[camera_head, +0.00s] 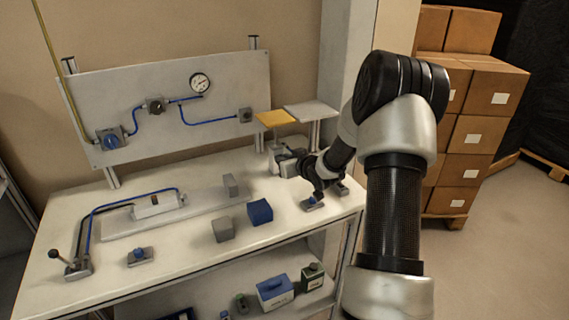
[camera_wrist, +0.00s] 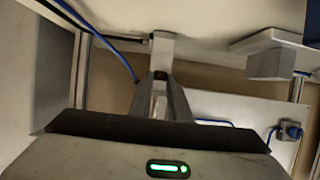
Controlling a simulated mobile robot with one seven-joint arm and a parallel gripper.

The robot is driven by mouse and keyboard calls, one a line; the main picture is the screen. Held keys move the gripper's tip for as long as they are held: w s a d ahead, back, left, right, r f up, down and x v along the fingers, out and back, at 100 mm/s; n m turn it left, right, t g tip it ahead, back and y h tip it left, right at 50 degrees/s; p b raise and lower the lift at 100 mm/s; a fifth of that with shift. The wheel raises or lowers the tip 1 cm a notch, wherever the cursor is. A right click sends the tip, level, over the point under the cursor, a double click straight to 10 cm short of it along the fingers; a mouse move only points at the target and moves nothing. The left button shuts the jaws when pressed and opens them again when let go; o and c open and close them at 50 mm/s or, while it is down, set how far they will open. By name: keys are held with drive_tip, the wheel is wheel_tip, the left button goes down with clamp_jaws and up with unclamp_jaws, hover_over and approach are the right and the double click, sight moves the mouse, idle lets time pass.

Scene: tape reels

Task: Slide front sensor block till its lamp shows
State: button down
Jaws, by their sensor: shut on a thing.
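My gripper (camera_head: 279,160) is at the right end of the bench, below the yellow plate, with its arm reaching in from the right. In the wrist view its narrow fingers (camera_wrist: 162,92) are close together, shut on a small pale grey part whose shape is mostly hidden. A light grey block (camera_wrist: 162,46) shows just beyond the fingertips; contact is unclear. On the long grey base plate (camera_head: 125,230) at left sits a white unit (camera_head: 157,204) with a tiny reddish mark. I cannot tell which part is the front sensor block. A green light glows on my gripper's housing.
A grey upright block (camera_head: 230,185) stands at the plate's right end. A grey cube (camera_head: 223,229) and a blue cube (camera_head: 260,211) stand in front. A yellow plate (camera_head: 276,118) and a grey plate (camera_head: 312,111) stand on posts behind.

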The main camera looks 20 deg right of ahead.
drive_tip(key=shift+r, duration=0.8)
drive_tip(key=shift+f, duration=0.1)
drive_tip(key=c, duration=1.6)
unclamp_jaws()
drive_tip(key=shift+c, duration=0.2)
drive_tip(key=p+v, duration=0.1)
drive_tip(key=v, duration=1.6)
drive_tip(key=shift+s, duration=0.2)
